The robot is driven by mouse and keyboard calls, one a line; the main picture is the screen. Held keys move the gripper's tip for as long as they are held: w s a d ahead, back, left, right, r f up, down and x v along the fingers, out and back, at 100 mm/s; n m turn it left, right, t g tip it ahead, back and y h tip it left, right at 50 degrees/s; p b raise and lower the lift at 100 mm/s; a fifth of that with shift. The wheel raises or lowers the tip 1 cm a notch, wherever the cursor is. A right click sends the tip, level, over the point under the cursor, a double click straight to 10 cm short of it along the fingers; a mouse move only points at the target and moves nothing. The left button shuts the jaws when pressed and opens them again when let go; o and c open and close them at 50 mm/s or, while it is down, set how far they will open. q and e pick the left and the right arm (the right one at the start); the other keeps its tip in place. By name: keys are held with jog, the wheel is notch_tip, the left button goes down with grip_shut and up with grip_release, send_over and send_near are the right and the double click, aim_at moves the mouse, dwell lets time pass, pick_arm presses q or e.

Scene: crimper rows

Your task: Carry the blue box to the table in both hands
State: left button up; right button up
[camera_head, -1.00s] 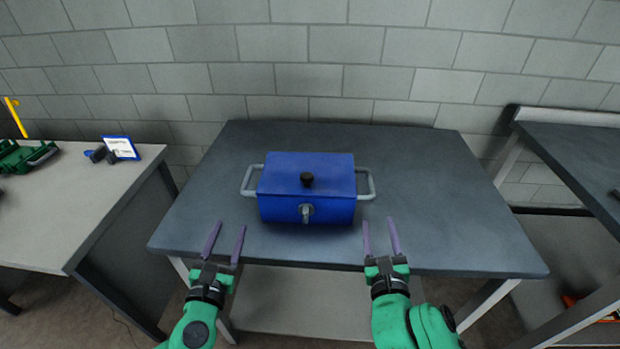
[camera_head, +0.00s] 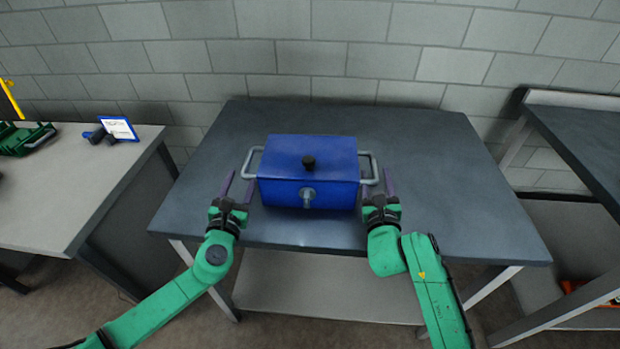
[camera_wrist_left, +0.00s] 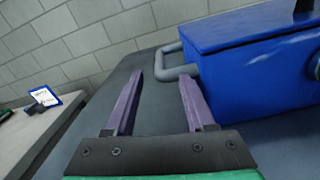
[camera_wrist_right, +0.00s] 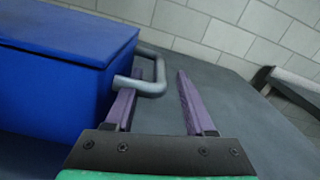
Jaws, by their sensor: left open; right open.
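The blue box (camera_head: 308,160) stands upright on the dark grey table (camera_head: 450,215), lid closed, with a black knob on top and a grey latch (camera_head: 307,196) in front. It has a grey bar handle on each side. My left gripper (camera_head: 238,185) is open, its purple fingers by the left handle (camera_head: 251,163); in the left wrist view the handle (camera_wrist_left: 172,73) lies just beyond the right fingertip. My right gripper (camera_head: 378,180) is open by the right handle (camera_head: 372,168); in the right wrist view the handle (camera_wrist_right: 152,86) is at the left finger. Contact cannot be told.
A light workbench (camera_head: 60,195) on the left holds a green object (camera_head: 25,138) and a small framed sign (camera_head: 119,129). Another dark table (camera_head: 585,140) is at the right. A block wall stands behind. The dark table's top is clear around the box.

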aim_at(246, 162)
pick_arm(q)
jog(key=w, duration=0.6)
jog(key=shift+d, duration=0.25)
pick_arm(e)
jog(key=w, duration=0.6)
jog(key=shift+d, duration=0.25)
pick_arm(q)
jog(key=shift+s, duration=0.1)
pick_arm(e)
jog(key=shift+s, duration=0.1)
pick_arm(q)
jog(key=shift+c, duration=0.3)
pick_arm(e)
jog(key=shift+c, duration=0.3)
pick_arm(q)
grip_shut()
pick_arm(e)
grip_shut()
